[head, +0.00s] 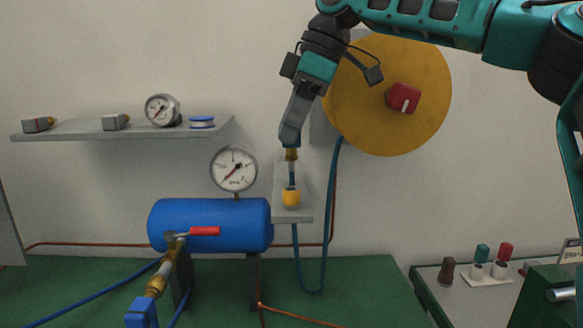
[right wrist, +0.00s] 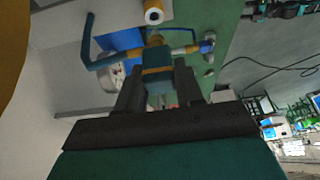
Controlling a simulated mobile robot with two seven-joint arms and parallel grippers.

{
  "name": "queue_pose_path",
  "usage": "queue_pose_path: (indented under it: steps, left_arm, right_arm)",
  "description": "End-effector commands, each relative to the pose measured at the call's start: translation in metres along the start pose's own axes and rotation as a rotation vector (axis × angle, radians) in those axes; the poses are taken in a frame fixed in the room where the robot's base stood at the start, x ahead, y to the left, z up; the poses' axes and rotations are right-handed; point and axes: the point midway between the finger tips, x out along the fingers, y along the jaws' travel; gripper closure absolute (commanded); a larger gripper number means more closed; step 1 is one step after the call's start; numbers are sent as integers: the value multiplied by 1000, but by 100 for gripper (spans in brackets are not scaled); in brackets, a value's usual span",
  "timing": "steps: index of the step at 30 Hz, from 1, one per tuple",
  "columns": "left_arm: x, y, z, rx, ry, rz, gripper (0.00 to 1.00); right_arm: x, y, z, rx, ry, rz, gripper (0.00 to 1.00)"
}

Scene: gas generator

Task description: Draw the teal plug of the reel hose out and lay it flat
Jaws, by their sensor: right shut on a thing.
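My right gripper (head: 291,142) points down above a grey wall bracket and is shut on the teal plug with its brass collar (head: 291,155). In the right wrist view the teal plug (right wrist: 157,74) sits between the two fingers (right wrist: 157,88). A thin teal length shows below the collar, above a yellow holder (head: 291,198) on the bracket. The teal reel hose (head: 323,240) drops from the yellow reel (head: 430,85), loops low and rises to the bracket's underside. Its link to the plug is partly hidden. My left gripper is not in view.
A blue tank (head: 210,225) with a gauge (head: 234,170) stands left of the bracket. A brass valve with a red handle (head: 205,231) is in front. A shelf (head: 75,130) hangs at left. The green bench (head: 355,285) is clear to the right of the hose loop.

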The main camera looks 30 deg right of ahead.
Motion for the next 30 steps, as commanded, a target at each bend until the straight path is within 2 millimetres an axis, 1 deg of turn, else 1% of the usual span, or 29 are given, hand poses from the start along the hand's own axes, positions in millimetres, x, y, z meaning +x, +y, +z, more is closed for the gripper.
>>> queue_pose_path:
  steps: [10,24,30]
  left_arm:
    - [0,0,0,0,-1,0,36]
    - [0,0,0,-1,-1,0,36]
    - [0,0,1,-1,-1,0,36]
  right_arm:
    - [-2,0,-1,0,1,2,100]
    - [-26,0,-11,0,2,2,100]
    - [-28,0,-12,0,2,1,100]
